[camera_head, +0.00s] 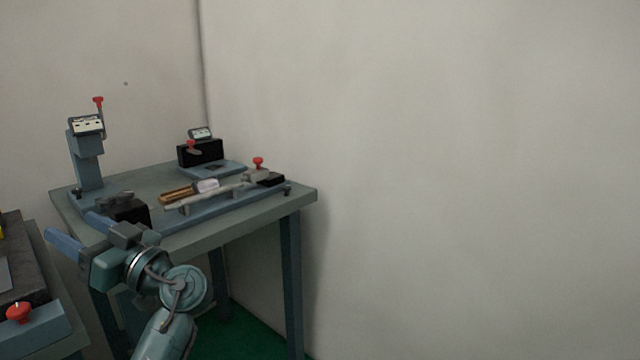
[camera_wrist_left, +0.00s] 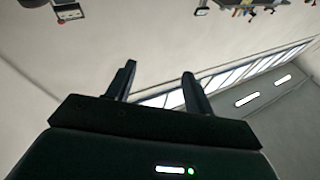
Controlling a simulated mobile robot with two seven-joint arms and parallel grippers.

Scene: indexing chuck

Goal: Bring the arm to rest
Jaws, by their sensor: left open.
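My left arm comes in from the bottom in the head view. Its gripper (camera_head: 82,232) is in front of the grey-blue table's near left corner, with its two blue fingers apart. It is open and nothing shows between the fingers. In the left wrist view the gripper (camera_wrist_left: 158,82) also shows two dark fingers spread apart, with only walls and a row of windows beyond them. My right gripper is in neither view.
The table (camera_head: 235,238) carries an upright post device (camera_head: 86,158) with a red knob, a black block device (camera_head: 200,152) and a long rail fixture (camera_head: 215,204). Another bench (camera_head: 40,325) with a red knob stands at the lower left. Bare wall fills the right.

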